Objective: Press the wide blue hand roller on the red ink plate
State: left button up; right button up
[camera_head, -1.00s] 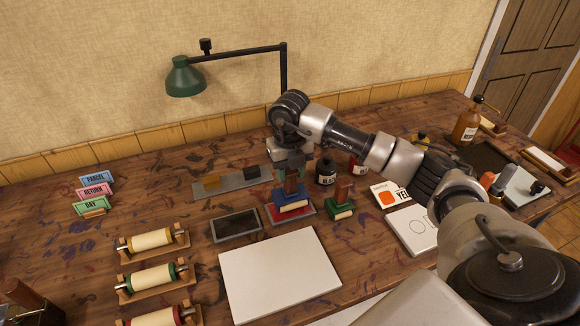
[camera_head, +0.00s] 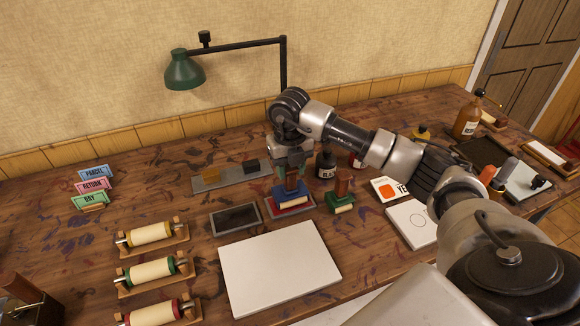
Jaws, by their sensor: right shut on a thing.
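The wide blue hand roller (camera_head: 291,194) has a blue body, a cream roller and a brown upright handle. It stands over the red ink plate (camera_head: 311,212), a grey-rimmed tray with a red pad, and seems to rest on it; the contact line is hard to see. My right gripper (camera_head: 292,177) comes down from above and is shut on the roller's handle, hiding its upper part. My left gripper is not in view.
A dark ink plate (camera_head: 235,218) lies left of the red one. A green hand roller (camera_head: 341,197) stands close on the right, with a black ink bottle (camera_head: 326,165) behind. A white board (camera_head: 279,272) lies in front. Several rollers on wooden stands (camera_head: 151,235) are at left.

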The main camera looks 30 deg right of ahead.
jog(key=shift+s+f+b, duration=0.1)
jog(key=shift+f+b, duration=0.3)
jog(key=shift+f, duration=0.15)
dwell(1.1)
jog(key=shift+r, duration=0.1)
jog(key=shift+r+p, duration=0.7)
jog(key=shift+r, duration=0.15)
jog(key=shift+r+p, duration=1.7)
jog(key=shift+r, duration=1)
jog(key=shift+f, duration=0.1)
